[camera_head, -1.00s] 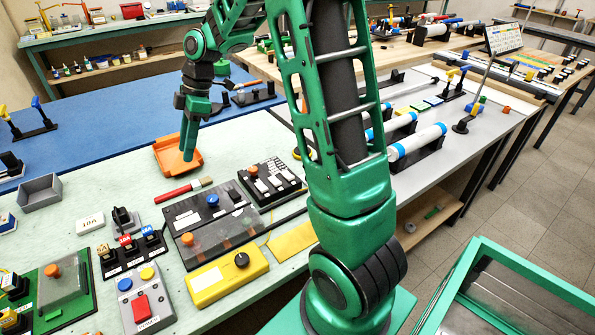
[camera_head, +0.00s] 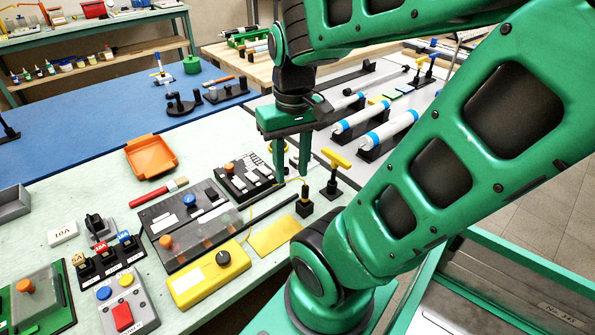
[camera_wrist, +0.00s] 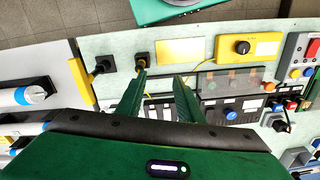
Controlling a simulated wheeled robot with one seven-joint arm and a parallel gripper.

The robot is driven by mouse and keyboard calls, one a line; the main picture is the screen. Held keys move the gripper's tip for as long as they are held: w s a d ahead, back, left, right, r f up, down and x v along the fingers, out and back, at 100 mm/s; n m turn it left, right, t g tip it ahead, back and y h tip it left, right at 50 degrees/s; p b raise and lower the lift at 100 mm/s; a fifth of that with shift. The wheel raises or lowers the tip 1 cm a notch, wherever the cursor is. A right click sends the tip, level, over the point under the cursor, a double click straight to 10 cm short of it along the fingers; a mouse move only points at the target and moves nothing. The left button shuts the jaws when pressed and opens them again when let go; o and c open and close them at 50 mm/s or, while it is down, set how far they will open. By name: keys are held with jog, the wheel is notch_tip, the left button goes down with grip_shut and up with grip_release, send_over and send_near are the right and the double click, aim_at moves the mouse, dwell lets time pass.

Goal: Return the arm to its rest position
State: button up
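My gripper (camera_head: 292,157) hangs from my green arm over the right part of the pale green bench, fingers pointing down. In the head view it is just right of the black board with white blocks (camera_head: 247,177) and left of the yellow-handled black stand (camera_head: 333,175). In the wrist view its two green fingers (camera_wrist: 160,98) are spread apart with nothing between them. The bench shows beyond the fingers.
An orange tray (camera_head: 151,157) and a red-handled brush (camera_head: 158,191) lie on the bench. A yellow box with a black knob (camera_head: 208,277) is near the front edge. White rolls with blue bands (camera_head: 388,131) lie on the grey table. A green-framed cart (camera_head: 520,262) stands at the lower right.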

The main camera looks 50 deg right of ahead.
jog(key=s, duration=0.1)
jog(key=m, duration=0.1)
jog(key=s, duration=0.1)
jog(key=shift+s+d+f, duration=0.15)
jog(key=shift+s+f, duration=0.1)
jog(key=shift+s, duration=0.05)
jog(key=shift+w+f, duration=0.25)
jog(key=shift+w, duration=0.4)
